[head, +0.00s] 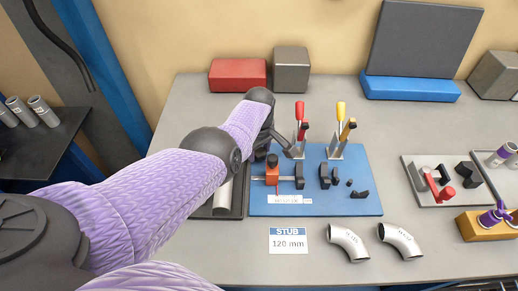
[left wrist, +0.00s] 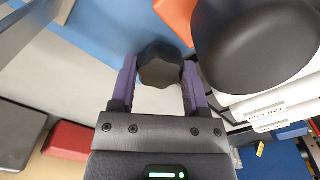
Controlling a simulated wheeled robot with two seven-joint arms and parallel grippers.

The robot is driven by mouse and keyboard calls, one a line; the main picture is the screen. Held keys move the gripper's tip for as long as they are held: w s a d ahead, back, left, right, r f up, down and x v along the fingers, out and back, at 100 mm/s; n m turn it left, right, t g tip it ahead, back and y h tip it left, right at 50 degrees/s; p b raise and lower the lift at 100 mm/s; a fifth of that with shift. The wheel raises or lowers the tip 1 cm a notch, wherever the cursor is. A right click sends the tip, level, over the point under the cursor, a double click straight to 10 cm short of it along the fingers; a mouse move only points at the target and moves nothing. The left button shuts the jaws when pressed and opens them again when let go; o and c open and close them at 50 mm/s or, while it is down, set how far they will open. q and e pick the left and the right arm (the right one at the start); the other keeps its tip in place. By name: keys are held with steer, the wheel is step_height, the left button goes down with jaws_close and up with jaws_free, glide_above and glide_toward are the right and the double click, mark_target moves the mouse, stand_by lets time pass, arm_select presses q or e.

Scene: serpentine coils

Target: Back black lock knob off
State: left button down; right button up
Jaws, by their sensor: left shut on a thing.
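The black lock knob (left wrist: 160,68) is a dark, lobed knob between the two purple fingers of my left gripper (left wrist: 160,82) in the left wrist view. The fingers are shut on its sides. In the head view my left gripper (head: 266,152) is at the back left corner of the blue board (head: 300,208), and it hides the knob there. An orange block (head: 272,165) stands on the board just in front of the gripper, and orange also shows in the left wrist view (left wrist: 178,18). My right gripper is not in view.
Toggle clamps with red (head: 300,111) and yellow (head: 340,109) handles stand at the board's back. Black saddles (head: 297,176) sit mid-board. Two metal elbows (head: 348,241) and a "STUB 120 mm" card (head: 289,240) lie in front. A tray (head: 236,207) with a tube is left of the board.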

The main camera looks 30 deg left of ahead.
mark_target(259, 152)
arm_select(q)
steer(key=shift+s+d+f, duration=0.1)
steer(key=shift+s+f, duration=0.15)
steer(key=shift+f, duration=0.05)
steer(key=shift+c, duration=1.8)
jaws_free()
steer(key=shift+w, duration=0.2)
step_height(259, 152, up, 9)
steer(key=p, duration=0.6)
steer(key=shift+r+p, duration=0.4)
steer(key=shift+p, duration=0.05)
